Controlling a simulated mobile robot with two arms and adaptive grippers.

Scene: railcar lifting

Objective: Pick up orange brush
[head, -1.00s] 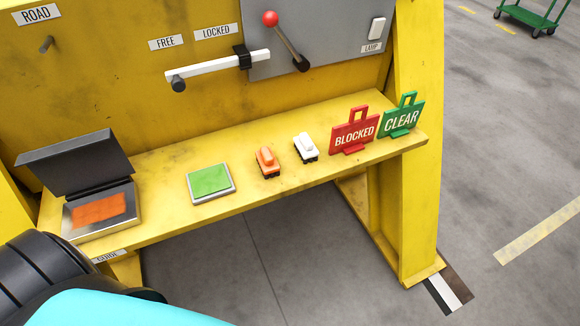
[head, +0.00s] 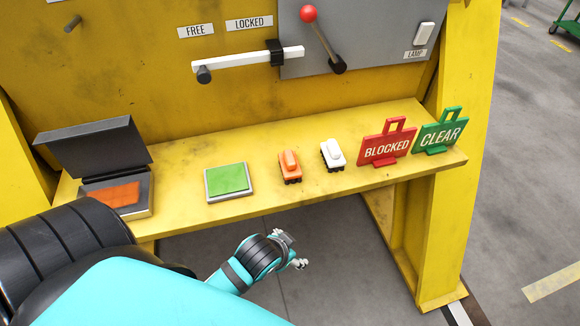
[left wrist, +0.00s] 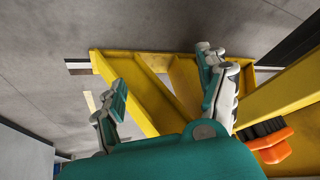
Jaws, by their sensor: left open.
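The orange brush (head: 290,167), with a dark bristle base, stands on the yellow shelf between the green pad and the white brush. It also shows at the right edge of the left wrist view (left wrist: 270,146). My left gripper (head: 294,251) is below and in front of the shelf edge, apart from the brush. In the left wrist view its two fingers (left wrist: 165,95) are spread with nothing between them. My right gripper is not in view.
The yellow shelf (head: 190,215) also holds an open dark box (head: 150,195), a green pad (head: 228,179), a white brush (head: 332,154), a red BLOCKED sign (head: 387,147) and a green CLEAR sign (head: 440,134). A white lever bar (head: 240,60) is on the panel above.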

